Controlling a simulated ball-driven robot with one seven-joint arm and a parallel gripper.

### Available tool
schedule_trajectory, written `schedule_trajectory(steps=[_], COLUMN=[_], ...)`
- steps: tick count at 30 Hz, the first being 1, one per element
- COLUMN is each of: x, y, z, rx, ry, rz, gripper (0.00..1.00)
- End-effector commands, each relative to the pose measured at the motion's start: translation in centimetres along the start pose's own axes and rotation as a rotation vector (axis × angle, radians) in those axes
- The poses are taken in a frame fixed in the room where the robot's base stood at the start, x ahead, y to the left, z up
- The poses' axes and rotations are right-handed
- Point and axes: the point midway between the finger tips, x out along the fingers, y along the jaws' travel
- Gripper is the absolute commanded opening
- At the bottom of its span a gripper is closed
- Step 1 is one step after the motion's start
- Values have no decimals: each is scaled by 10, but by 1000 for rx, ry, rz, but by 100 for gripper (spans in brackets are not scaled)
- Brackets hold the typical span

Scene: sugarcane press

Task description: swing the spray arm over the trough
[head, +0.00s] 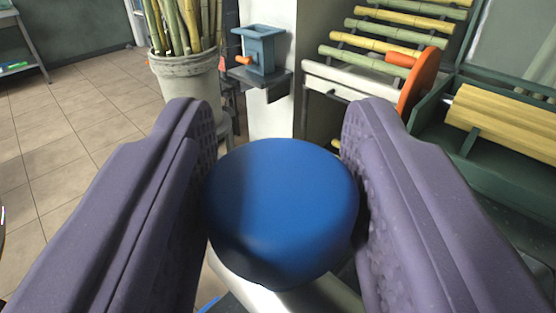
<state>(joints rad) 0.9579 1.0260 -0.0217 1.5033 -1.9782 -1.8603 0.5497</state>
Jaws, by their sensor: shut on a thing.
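My gripper (280,190) has two purple padded fingers. They are shut on a round blue knob (283,195), one finger touching each side. Below the knob a pale metal piece (275,298) shows, mostly hidden by the knob and the fingers. The knob may belong to the spray arm, but I cannot tell for sure. I cannot make out the trough with certainty.
A bucket of cane (190,85) stands at the back left. A small blue box (262,50) sits on a bracket by a white post. At right are a cane rack (385,38), an orange wheel (418,80) and a green bin with yellow cane (505,118). Tiled floor (85,120) is free at left.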

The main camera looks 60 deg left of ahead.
Motion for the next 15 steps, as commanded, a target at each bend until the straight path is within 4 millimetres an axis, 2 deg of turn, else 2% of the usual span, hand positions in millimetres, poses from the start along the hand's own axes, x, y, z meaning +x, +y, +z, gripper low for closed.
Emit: schedule_trajectory(steps=[1, 11, 12, 13, 15], x=[-1, -1, -1, -1, -1], y=[1, 2, 2, 2, 2], z=[-5, -5, -5, -5, -4], rx=[-8, -9, -10, -9, -8], ry=[5, 5, 5, 4, 4], rz=[0, 0, 0, 0, 0], gripper=[0, 0, 53, 60, 62])
